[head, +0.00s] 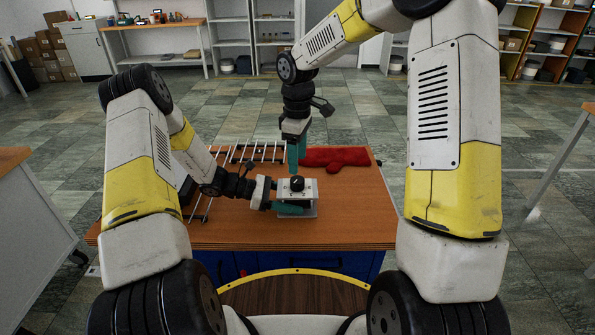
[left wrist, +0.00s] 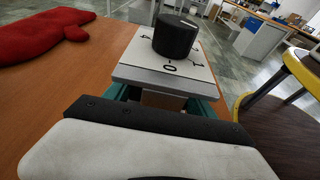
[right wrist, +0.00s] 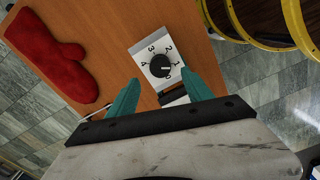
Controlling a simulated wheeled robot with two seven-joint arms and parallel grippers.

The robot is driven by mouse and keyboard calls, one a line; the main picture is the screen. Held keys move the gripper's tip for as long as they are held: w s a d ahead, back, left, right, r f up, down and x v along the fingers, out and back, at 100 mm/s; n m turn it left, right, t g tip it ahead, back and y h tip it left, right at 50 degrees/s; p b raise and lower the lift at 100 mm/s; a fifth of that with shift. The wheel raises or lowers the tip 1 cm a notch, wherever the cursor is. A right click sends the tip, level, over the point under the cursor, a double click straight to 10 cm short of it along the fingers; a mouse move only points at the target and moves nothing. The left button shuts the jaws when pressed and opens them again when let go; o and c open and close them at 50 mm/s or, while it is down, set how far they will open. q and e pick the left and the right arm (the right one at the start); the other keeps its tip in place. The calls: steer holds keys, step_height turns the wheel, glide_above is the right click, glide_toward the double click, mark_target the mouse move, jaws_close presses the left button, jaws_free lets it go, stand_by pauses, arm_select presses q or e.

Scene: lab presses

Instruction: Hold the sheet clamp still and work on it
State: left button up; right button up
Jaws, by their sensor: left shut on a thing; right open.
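The sheet clamp (head: 306,190) is a small pale block with a black knob (head: 297,184) on its top plate, standing near the front of the wooden table. In the right wrist view the top plate (right wrist: 145,48) carries numbers around the knob (right wrist: 160,66). My left gripper (head: 283,207) comes in from the left and is shut on the clamp's body; its teal fingers lie along both sides below the top plate (left wrist: 150,74). My right gripper (head: 296,165) points down above and behind the knob. Its teal fingers (right wrist: 160,92) are apart and empty, not touching the knob.
A red mitt (head: 338,158) lies at the back right of the table (head: 355,215). A metal rack (head: 255,153) lies at the back left. The table's right front is clear. Shelves and a workbench stand far behind.

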step_height(320, 180, up, 6)
steer(key=shift+f, duration=0.15)
stand_by(0.3)
step_height(320, 180, up, 8)
glide_above(297, 179)
stand_by(0.6)
arm_select(q)
steer(key=o, duration=1.1)
steer(key=shift+c, duration=0.2)
steer(key=shift+a, duration=0.1)
